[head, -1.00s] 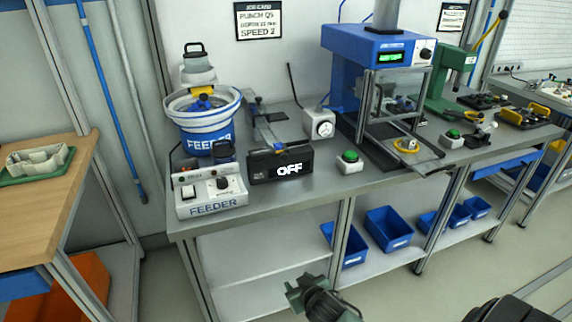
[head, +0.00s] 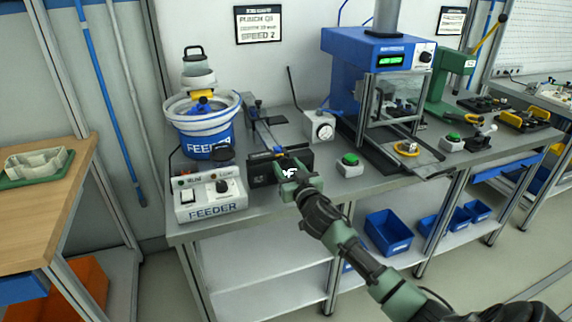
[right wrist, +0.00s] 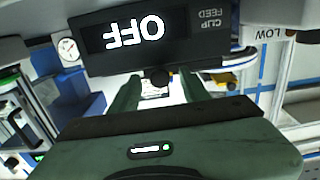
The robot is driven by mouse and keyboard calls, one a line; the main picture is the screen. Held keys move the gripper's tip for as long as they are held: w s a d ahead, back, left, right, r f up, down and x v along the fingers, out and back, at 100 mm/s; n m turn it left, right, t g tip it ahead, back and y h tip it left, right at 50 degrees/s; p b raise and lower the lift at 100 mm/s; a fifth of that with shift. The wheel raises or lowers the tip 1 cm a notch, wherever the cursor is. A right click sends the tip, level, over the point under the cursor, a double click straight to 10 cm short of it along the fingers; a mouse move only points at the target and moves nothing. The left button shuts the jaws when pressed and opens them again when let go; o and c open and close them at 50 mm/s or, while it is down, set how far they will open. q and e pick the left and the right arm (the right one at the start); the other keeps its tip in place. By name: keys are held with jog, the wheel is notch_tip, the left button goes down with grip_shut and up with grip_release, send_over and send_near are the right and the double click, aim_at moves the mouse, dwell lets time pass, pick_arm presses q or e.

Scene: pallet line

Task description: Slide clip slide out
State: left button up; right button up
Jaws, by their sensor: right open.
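The black clip feed unit (head: 262,172) stands at the front edge of the steel bench. In the right wrist view the unit (right wrist: 195,48) shows upside down with a lit OFF and a CLIP FEED label. A dark round knob (right wrist: 160,78) shows at its edge, between my open fingers. I cannot tell whether they touch it. My right gripper (head: 287,172) is in front of the unit and hides part of its display. It also shows in the right wrist view (right wrist: 160,92), open. A narrow metal rail (head: 262,128) runs back behind the unit. My left gripper is out of view.
The white feeder control box (head: 210,200) and blue feeder bowl (head: 207,138) stand left of the unit. A green button box (head: 350,165) is close on the right, a round dial (head: 322,127) behind, and the blue press (head: 372,50) farther right.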

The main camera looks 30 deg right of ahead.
jog(key=shift+w+d, duration=0.15)
jog(key=shift+w, duration=0.45)
grip_shut()
dwell(1.1)
